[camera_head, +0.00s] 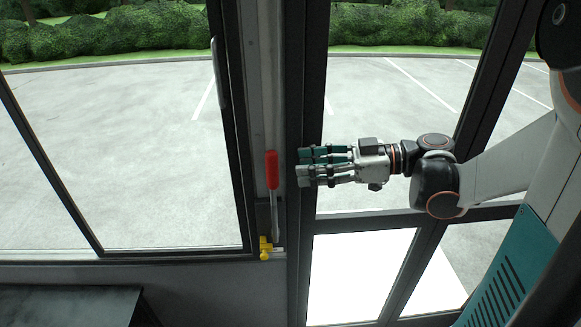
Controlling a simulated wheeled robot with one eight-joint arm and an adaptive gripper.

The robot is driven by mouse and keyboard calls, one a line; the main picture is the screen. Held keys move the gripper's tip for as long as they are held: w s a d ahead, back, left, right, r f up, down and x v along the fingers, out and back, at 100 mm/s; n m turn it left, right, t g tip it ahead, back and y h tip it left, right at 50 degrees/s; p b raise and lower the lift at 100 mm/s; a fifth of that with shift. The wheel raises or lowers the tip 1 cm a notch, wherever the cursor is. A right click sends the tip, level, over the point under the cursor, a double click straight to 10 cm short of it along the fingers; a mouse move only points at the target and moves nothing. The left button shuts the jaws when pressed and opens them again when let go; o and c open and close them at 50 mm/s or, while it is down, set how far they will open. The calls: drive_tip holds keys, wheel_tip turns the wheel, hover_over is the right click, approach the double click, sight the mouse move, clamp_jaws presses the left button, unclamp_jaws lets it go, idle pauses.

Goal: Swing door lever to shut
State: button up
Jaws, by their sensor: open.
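The door lever (273,200) has a red grip on top of a grey metal shaft. It stands upright on the frame post between the left window and the glass door. A yellow fitting (265,248) sits at its lower end. My gripper (305,167) is open and points left, its fingertips a short way right of the red grip. A gap shows between the fingers and the lever, and nothing is held.
The glass door (385,170) with dark frame bars is behind my gripper and arm. A dark surface (65,305) is at lower left. Free space lies in front of the left window.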

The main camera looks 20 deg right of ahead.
drive_tip(key=v, duration=0.5)
drive_tip(key=shift+s+d, duration=0.15)
drive_tip(key=shift+d, duration=0.15)
